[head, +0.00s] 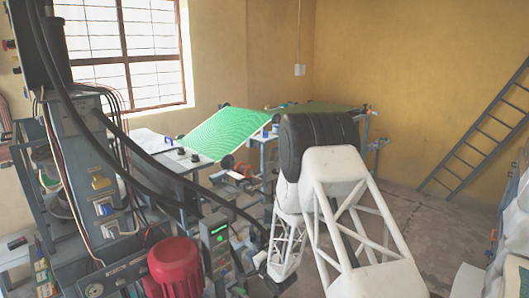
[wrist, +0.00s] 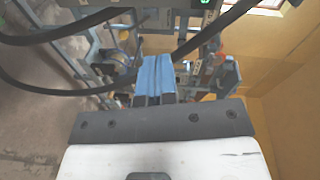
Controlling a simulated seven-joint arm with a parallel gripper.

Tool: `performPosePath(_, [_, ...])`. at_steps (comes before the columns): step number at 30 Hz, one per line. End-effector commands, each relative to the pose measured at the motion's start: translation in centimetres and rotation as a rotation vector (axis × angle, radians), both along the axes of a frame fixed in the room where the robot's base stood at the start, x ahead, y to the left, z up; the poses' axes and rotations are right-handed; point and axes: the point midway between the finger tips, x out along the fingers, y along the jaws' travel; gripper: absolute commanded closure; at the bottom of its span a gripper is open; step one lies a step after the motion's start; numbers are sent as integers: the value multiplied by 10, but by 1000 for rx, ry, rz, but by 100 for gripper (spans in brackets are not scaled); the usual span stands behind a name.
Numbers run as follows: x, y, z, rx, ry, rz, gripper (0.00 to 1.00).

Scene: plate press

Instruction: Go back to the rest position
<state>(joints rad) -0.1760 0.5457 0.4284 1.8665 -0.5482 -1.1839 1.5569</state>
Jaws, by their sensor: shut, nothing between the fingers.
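My gripper (wrist: 155,64) shows in the wrist view as two blue fingers side by side beyond a dark mounting bar. The fingers are closed together with nothing between them. Machine frames and black hoses lie behind them, and I cannot tell the distance. In the head view my white lattice arm reaches from the lower right toward the machine. The gripper itself is hard to make out there, low behind the arm.
The press machine (head: 75,165) stands at left with black hoses, a red motor (head: 176,266) and a control box (head: 215,245). A green sheet (head: 217,131) slopes behind. A ladder (head: 480,130) leans at right. Floor (head: 425,225) at right is clear.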

Motion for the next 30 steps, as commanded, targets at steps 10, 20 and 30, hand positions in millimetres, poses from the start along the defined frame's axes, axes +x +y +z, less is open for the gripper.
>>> performPosePath(10, [-3, -39, 78, -247, -9, -87, 100])
performPosePath(20, [-25, -78, 144, -471, 16, -145, 100])
performPosePath(30, [-65, -119, 205, -682, 70, -175, 100])
